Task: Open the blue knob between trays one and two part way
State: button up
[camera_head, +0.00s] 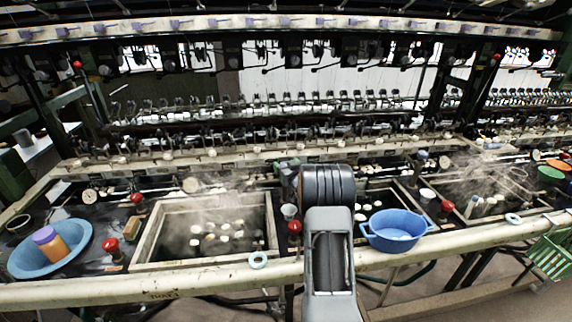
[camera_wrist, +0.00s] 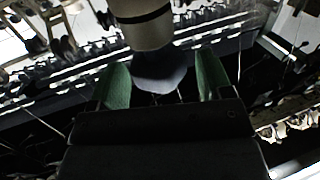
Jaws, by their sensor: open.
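In the wrist view, a blue-grey rounded knob (camera_wrist: 160,74) sits at the end of a thick pale cylinder (camera_wrist: 142,27) with a dark band. My gripper (camera_wrist: 160,82) is open, its two green fingers on either side of the knob with visible gaps. I cannot tell how deep the knob lies between them. In the head view my arm covers the place between the left tray (camera_head: 152,232) and the middle tray (camera_head: 407,196), so knob and fingers are hidden there. A similar purple-blue knob (camera_head: 422,155) stands farther right, past the middle tray.
Red knobs (camera_head: 111,245) stand along the basins. A blue bowl (camera_head: 395,243) sits right of my arm; a blue basin (camera_head: 24,262) with an orange bottle (camera_head: 51,244) lies far left. A pale front rail (camera_head: 205,277) runs across. Steam rises over the trays.

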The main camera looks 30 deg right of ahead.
jog(key=shift+w, duration=0.1)
jog(key=c, duration=0.9)
jog(key=shift+y, duration=0.3)
jog(key=n+y, duration=0.3)
jog(key=y, duration=0.2)
jog(key=shift+d+n+p, duration=0.15)
jog(key=shift+n+p, duration=0.2)
jog(key=shift+n, duration=0.05)
jog(key=shift+n+g+y, duration=0.45)
jog(key=shift+n+y, duration=0.55)
jog(key=shift+y, duration=0.55)
jog(key=shift+n+g+y, duration=0.45)
jog(key=shift+n+y, duration=0.55)
jog(key=shift+y, duration=0.55)
jog(key=o, duration=0.9)
